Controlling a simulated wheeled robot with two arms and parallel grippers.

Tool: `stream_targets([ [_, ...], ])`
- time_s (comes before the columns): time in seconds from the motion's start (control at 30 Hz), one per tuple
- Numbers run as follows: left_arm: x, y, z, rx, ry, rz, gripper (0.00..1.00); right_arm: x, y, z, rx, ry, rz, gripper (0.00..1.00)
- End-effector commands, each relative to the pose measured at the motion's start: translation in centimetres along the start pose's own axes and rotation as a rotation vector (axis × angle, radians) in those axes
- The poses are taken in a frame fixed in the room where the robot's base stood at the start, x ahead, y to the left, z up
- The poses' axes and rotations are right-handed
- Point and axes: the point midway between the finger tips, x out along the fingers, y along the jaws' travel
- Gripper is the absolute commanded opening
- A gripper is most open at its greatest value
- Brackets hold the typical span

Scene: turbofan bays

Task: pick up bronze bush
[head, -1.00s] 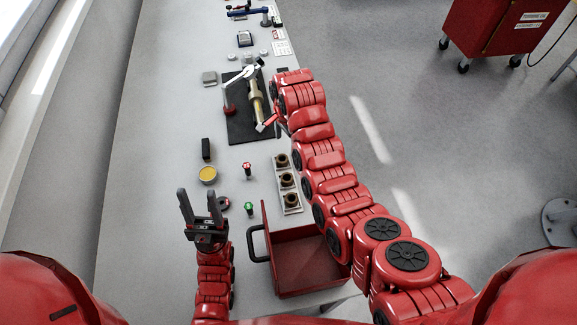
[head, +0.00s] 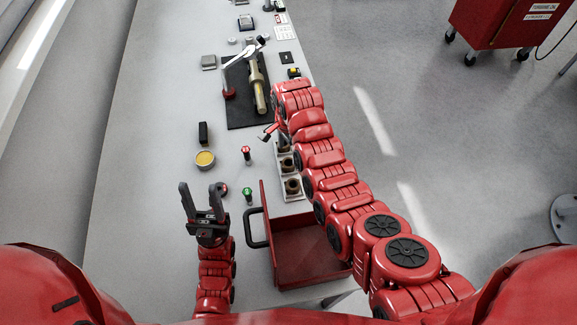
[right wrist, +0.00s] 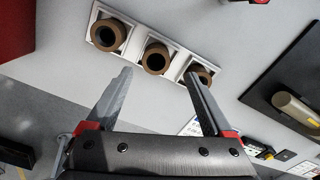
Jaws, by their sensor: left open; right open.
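Three brown bronze bushes stand in a row in a white holder (right wrist: 131,42). In the right wrist view they are the left bush (right wrist: 108,35), the middle bush (right wrist: 156,58) and the right bush (right wrist: 202,75), partly behind a finger. In the head view the near bush (head: 292,187) and the middle bush (head: 287,164) show, with the far one partly hidden by my right arm. My right gripper (right wrist: 158,74) is open and empty, its fingers pointing toward the holder, apart from the bushes. My left gripper (head: 203,188) is open and empty over the table's near left.
A red open bin (head: 308,255) sits nearer than the holder. A red-topped piece (head: 246,153), a green-topped piece (head: 247,194) and a yellow-filled dish (head: 205,159) stand left of it. A black mat (head: 240,112) with a brass shaft lies beyond.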

Motion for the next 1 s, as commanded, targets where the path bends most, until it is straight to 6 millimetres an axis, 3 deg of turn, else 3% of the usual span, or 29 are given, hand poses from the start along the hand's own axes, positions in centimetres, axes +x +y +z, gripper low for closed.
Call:
stream_targets([
  [0.2, 1.1, -0.1, -0.2, 0.0, 0.0, 0.0, 0.5, 2.8, 0.9, 0.5, -0.001, -0.002, 0.006, 0.86],
  [0.3, 0.1, 0.0, 0.0, 0.0, 0.0, 0.0, 0.5, 4.6, 0.8, 0.4, 0.0, -0.001, 0.004, 0.86],
  [0.57, 0.1, 0.0, 0.0, 0.0, 0.0, 0.0, 0.5, 4.8, 0.7, 0.4, 0.001, 0.0, 0.0, 0.84],
  [1.0, 0.1, 0.0, 0.0, 0.0, 0.0, 0.0, 0.5, 4.8, 0.7, 0.4, 0.0, 0.0, 0.0, 0.05],
])
